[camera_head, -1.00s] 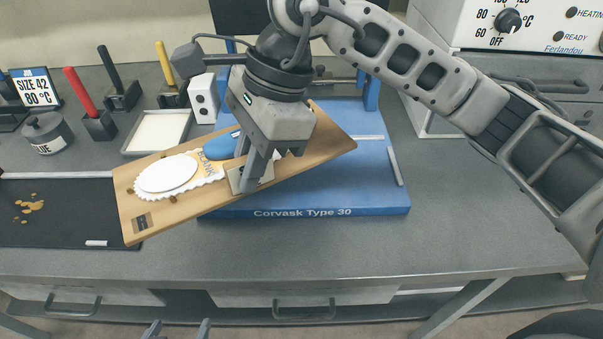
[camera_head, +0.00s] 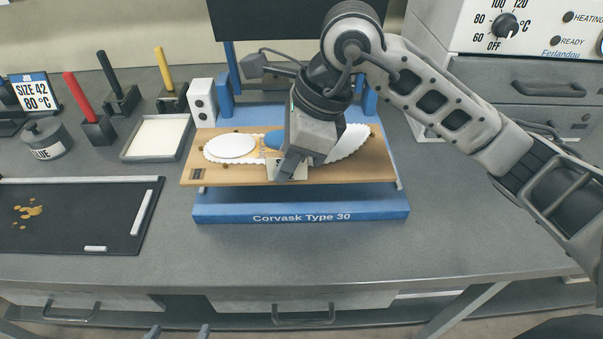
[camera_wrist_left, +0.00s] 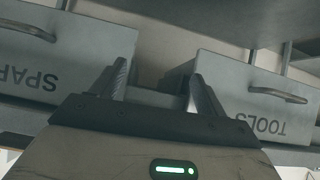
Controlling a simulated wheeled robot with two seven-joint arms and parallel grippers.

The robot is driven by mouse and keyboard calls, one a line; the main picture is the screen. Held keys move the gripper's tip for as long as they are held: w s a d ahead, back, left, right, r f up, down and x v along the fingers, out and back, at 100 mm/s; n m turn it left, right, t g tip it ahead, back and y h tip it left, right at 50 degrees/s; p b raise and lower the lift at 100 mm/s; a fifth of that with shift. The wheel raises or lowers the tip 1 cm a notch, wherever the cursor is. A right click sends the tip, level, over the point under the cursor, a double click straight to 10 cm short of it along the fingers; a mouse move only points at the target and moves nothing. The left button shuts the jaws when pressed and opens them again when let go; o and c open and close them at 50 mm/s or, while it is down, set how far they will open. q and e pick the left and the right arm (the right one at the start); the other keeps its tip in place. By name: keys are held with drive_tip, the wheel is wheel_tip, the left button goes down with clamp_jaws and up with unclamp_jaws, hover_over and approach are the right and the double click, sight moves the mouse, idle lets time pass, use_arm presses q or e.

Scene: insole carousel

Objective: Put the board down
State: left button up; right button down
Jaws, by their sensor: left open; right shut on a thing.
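The wooden board (camera_head: 225,177) carries white scalloped insole pieces (camera_head: 231,146) and a blue part (camera_head: 273,139). My right gripper (camera_head: 287,168) is shut on the board at a pale block near its front edge. The board lies roughly level over the bed of the blue press, marked Corvask Type 30 (camera_head: 302,212). Whether the board touches the bed is hidden from this angle. My left gripper (camera_head: 178,332) is open and empty at the bottom edge of the head view; its two fingers (camera_wrist_left: 158,88) also show in the left wrist view, in front of drawers.
The heating unit (camera_head: 520,60) is at the back right. The front table strip is clear.

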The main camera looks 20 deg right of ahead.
sight(331, 165)
drive_tip(key=f, duration=0.1)
drive_tip(key=w+d+f, duration=0.1)
drive_tip(key=d+f, duration=0.1)
drive_tip(key=shift+w+d+f, duration=0.25)
drive_tip(key=shift+w+d+f+p, duration=0.15)
drive_tip(key=shift+f+p, duration=0.45)
drive_tip(key=shift+f, duration=1.25)
drive_tip(key=c, duration=1.5)
unclamp_jaws()
drive_tip(key=shift+o, duration=0.2)
drive_tip(key=shift+r, duration=0.15)
drive_tip(key=b+v, duration=0.1)
drive_tip(key=v, duration=1.1)
